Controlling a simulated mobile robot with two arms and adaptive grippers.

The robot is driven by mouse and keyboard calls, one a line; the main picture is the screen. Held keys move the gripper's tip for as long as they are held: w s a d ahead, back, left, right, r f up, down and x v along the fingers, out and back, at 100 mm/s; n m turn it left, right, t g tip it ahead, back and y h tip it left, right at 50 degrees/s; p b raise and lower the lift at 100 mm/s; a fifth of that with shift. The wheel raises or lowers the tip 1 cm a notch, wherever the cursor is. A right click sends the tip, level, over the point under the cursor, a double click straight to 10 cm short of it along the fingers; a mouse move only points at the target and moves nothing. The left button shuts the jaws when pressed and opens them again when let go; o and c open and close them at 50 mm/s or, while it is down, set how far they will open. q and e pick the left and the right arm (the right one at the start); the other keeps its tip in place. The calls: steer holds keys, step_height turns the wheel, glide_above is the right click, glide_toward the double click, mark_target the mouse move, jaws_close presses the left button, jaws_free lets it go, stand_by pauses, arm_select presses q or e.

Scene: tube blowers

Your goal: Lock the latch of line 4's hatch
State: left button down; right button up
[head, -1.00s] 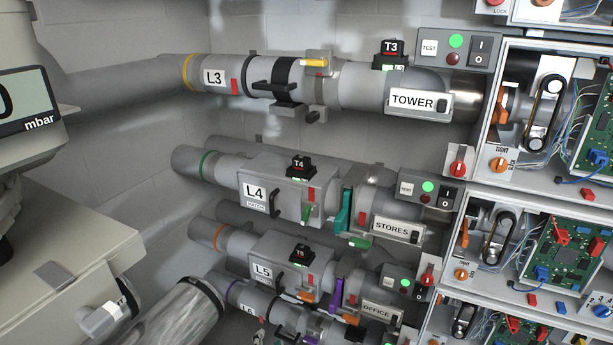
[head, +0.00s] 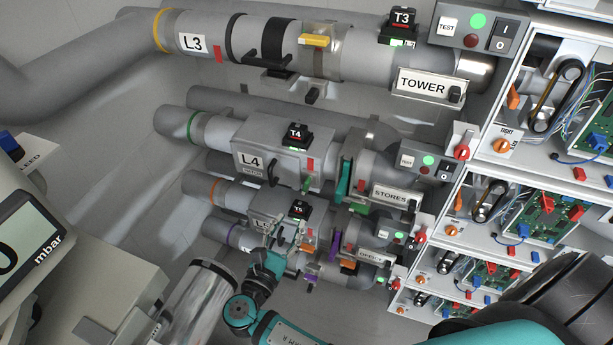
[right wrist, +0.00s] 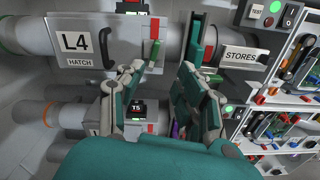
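The line 4 hatch (head: 262,150) is a grey box labelled L4 on its pipe. It also shows in the right wrist view (right wrist: 72,58), with a black handle (right wrist: 108,50). At its right end a small green latch lever (head: 308,183) sits below a red tab (head: 310,165). In the right wrist view the lever (right wrist: 153,54) slants down under the red tab (right wrist: 154,28). My right gripper (head: 286,236) is in front of line 5, below the line 4 hatch. In the right wrist view its fingers (right wrist: 160,75) are spread and empty, below the lever. My left gripper is not in view.
A teal clamp (head: 344,180) and the STORES sign (head: 391,195) are right of the hatch. Line 5, partly hidden by my gripper, runs just below with its T5 tag (head: 299,208). Line 3 (head: 260,40) runs above. Open electronics cabinets (head: 500,165) stand at the right.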

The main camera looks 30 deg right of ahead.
steer(key=p, duration=0.2)
glide_toward(306, 186)
steer(key=x, duration=0.4)
steer(key=shift+w+d, duration=0.2)
steer(key=shift+w, duration=0.2)
steer(key=p+x, duration=0.1)
steer(key=x, duration=0.4)
steer(key=shift+s+d+r, duration=0.1)
steer(key=shift+s+d, duration=0.05)
steer(key=shift+w+d, duration=0.2)
steer(key=shift+w, duration=0.05)
steer(key=shift+w+d+f, duration=0.2)
steer(key=shift+w, duration=0.1)
steer(key=shift+s, duration=0.1)
steer(key=shift+c, duration=0.8)
jaws_close()
